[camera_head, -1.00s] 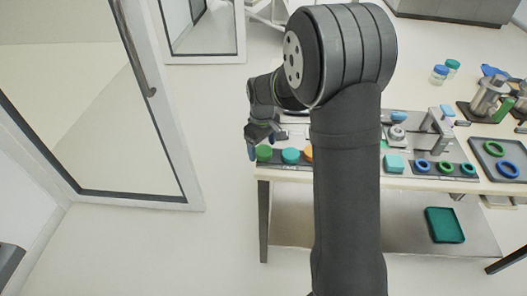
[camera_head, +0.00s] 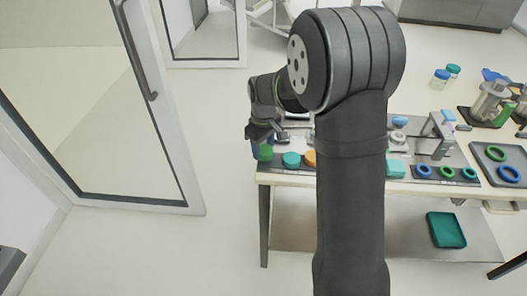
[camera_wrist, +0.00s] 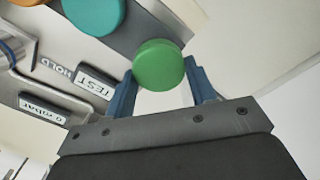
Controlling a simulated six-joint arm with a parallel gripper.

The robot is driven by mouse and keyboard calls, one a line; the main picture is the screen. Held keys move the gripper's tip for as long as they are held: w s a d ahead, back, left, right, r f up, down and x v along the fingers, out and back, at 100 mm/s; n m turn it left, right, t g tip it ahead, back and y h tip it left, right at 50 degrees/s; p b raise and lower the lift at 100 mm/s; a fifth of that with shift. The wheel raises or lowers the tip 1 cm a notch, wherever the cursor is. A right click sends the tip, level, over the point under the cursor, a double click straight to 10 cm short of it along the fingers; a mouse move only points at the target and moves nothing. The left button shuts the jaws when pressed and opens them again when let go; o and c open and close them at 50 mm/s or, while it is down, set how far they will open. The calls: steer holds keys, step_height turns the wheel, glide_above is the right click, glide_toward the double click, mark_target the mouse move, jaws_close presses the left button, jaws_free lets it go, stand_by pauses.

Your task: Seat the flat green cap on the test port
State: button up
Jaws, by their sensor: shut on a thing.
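The flat green cap (camera_wrist: 158,66) is between the two blue fingers of my gripper (camera_wrist: 162,78) in the wrist view, and the gripper is shut on it. In the head view, my gripper (camera_head: 262,146) is at the left end of the table, with the green cap (camera_head: 265,152) at its fingers. The cap is at the end of a dark strip; I cannot tell whether it still touches it. A TEST label (camera_wrist: 95,88) shows on a panel in the wrist view. The test port itself is not clearly visible; my arm covers part of the table.
A teal cap (camera_wrist: 93,14) and an orange cap (camera_wrist: 28,2) lie beside the green one. Blue and green rings lie on a dark strip (camera_head: 432,176) and a grey tray (camera_head: 505,150) at the right. A metal fixture (camera_head: 436,135) stands behind. Left of the table is open floor.

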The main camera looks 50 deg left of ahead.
mark_target(265, 147)
steer(key=r, duration=0.5)
steer(key=w+r, duration=0.1)
steer(key=r, duration=0.1)
steer(key=shift+r, duration=0.2)
steer(key=w+d, duration=0.1)
steer(key=w, duration=0.5)
steer(key=w+d, duration=0.1)
steer(key=w, duration=0.5)
steer(key=w+d, duration=0.1)
steer(key=w, duration=0.5)
steer(key=shift+w+d+r, duration=0.1)
steer(key=shift+w, duration=0.05)
steer(key=shift+w+d, duration=0.2)
steer(key=shift+w, duration=0.3)
steer(key=shift+f, duration=2.4)
steer(key=shift+f, duration=1)
steer(key=o, duration=1.5)
steer(key=shift+o, duration=0.2)
